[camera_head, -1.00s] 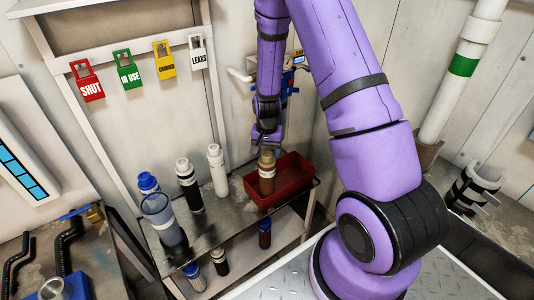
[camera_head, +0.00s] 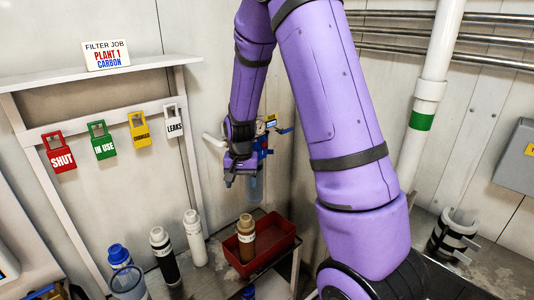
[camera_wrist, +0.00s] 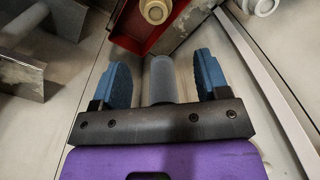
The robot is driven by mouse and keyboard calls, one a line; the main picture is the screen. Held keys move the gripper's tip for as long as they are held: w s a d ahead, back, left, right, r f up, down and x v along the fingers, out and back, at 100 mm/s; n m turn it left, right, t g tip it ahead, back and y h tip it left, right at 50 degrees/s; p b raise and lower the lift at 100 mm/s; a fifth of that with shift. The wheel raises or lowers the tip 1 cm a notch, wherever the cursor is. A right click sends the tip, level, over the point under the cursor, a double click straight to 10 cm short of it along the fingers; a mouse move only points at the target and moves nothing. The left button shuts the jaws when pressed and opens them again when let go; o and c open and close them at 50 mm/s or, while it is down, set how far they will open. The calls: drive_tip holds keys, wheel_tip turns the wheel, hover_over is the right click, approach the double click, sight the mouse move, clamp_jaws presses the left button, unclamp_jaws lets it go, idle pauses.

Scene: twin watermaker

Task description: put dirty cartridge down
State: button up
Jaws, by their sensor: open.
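The brown, dirty-looking cartridge (camera_head: 246,240) with a pale label stands upright in the red tray (camera_head: 274,247), toward its left end. In the wrist view its beige top (camera_wrist: 155,11) shows at the upper edge, over the red tray (camera_wrist: 128,35), beyond the fingertips. My gripper (camera_head: 243,182) is above the cartridge in the head view and apart from it. In the wrist view my gripper (camera_wrist: 160,70) has its two blue fingers spread wide. A grey cylinder (camera_wrist: 162,80) shows between them; I cannot tell whether it lies behind them.
Coloured tags, including LEAKS (camera_head: 174,120), hang from a rail. A wall-mounted device (camera_head: 268,135) is behind my gripper.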

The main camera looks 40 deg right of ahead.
drive_tip(key=s+a+r+n+t, duration=0.1)
drive_tip(key=s+a+r+n, duration=0.2)
drive_tip(key=r, duration=0.9)
drive_tip(key=s+a+r+n+t, duration=0.2)
drive_tip(key=s+r, duration=0.5)
drive_tip(key=s, duration=0.4)
drive_tip(key=s+a+r+n+t, duration=0.1)
drive_tip(key=s+a+r+n, duration=0.2)
drive_tip(key=s+r, duration=0.5)
drive_tip(key=s, duration=0.4)
drive_tip(key=shift+a+t, duration=0.4)
